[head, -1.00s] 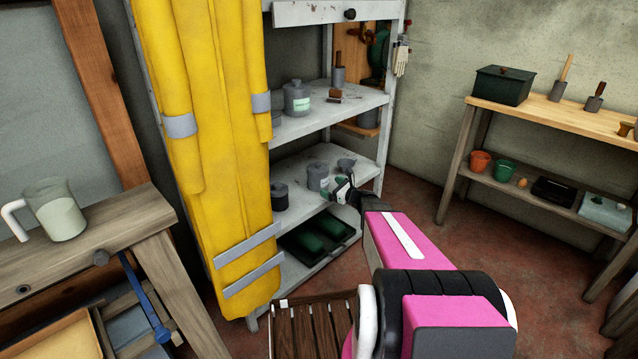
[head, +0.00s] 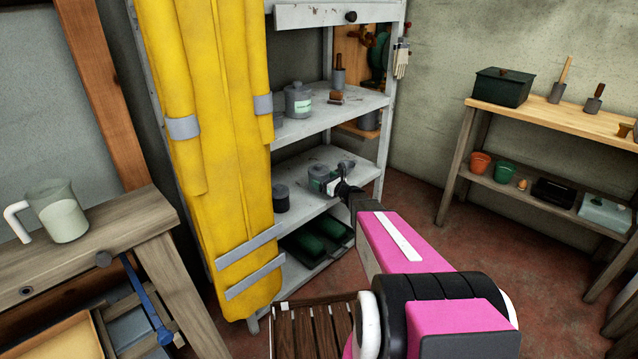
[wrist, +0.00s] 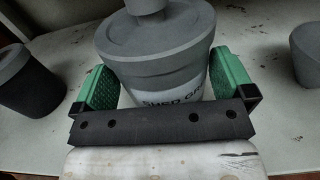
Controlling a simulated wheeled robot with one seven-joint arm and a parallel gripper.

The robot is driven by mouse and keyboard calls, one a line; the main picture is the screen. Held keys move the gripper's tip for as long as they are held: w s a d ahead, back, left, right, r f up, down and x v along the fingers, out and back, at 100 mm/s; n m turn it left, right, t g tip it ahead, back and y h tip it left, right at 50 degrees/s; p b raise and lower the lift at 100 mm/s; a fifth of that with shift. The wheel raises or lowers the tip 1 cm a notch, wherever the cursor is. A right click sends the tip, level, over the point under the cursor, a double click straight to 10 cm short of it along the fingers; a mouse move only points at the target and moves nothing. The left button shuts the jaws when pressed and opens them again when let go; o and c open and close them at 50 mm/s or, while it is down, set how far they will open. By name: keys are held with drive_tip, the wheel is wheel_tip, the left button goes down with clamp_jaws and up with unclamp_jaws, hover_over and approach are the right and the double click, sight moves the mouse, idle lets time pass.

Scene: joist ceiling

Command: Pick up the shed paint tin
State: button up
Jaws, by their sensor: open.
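The shed paint tin (wrist: 155,40) is grey with a stepped lid and a pale label reading "SHED GR…", partly hidden by my gripper's dark bar. It stands upright on the middle shelf of the grey rack, and shows small in the head view (head: 318,172). My gripper (wrist: 164,75) is open, with one green-padded finger on each side of the tin. I cannot tell whether either pad touches it. In the head view my gripper (head: 338,184) reaches to the tin from the front right and partly covers it.
A dark pot (wrist: 28,85) stands left of the tin and a grey pot (wrist: 308,50) to its right on the same shelf (head: 300,204). Another grey tin (head: 298,100) stands on the shelf above. A yellow coat (head: 215,130) hangs at the rack's left side.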

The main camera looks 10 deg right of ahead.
drive_tip(key=x, duration=0.2)
drive_tip(key=shift+w+a, duration=0.15)
drive_tip(key=shift+w, duration=0.15)
drive_tip(key=c, duration=0.8)
